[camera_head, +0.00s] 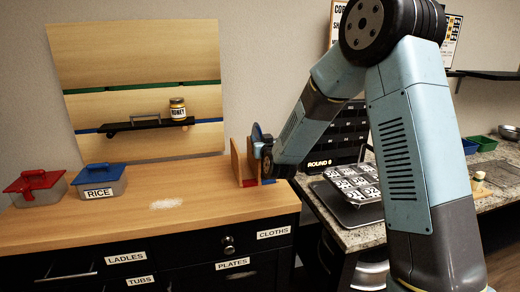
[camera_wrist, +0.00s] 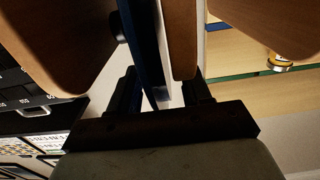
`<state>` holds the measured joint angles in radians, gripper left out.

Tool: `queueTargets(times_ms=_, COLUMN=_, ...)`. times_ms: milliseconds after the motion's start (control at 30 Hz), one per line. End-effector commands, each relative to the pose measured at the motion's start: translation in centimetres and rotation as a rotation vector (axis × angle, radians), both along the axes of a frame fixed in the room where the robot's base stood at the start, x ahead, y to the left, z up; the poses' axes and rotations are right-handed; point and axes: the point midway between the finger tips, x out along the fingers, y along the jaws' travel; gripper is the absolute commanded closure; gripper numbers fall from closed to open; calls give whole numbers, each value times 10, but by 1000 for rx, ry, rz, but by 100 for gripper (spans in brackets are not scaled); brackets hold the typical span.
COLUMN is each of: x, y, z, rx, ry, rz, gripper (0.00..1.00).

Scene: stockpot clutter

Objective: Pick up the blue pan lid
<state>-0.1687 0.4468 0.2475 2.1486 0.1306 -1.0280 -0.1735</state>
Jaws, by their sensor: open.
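The blue pan lid (camera_head: 257,132) stands on edge in a rack with upright wooden boards (camera_head: 237,160) at the right end of the wooden counter. In the wrist view the lid (camera_wrist: 143,45) shows edge-on as a dark blue strip, with a black knob on its left side. My gripper (camera_wrist: 162,92) is open, one finger on each side of the lid's edge. A brown board (camera_wrist: 180,40) also reaches close to the right finger. Whether either finger touches the lid is unclear. In the head view my wrist hides the jaws and part of the lid.
A larger wooden board (camera_wrist: 55,40) lies left of the lid in the wrist view. A rice box with a blue lid (camera_head: 98,178) and a red-lidded box (camera_head: 36,187) stand at left. A honey jar (camera_head: 178,108) sits on a black shelf (camera_head: 140,125). The counter's middle is clear except for white powder.

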Motion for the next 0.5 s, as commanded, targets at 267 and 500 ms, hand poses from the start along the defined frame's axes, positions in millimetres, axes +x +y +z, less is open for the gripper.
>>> queueTargets(times_ms=267, x=0, y=0, z=0, rx=0, ry=0, rz=-1, gripper=60)
queueTargets(times_ms=500, x=0, y=-1, z=0, rx=0, ry=0, rz=-1, gripper=83)
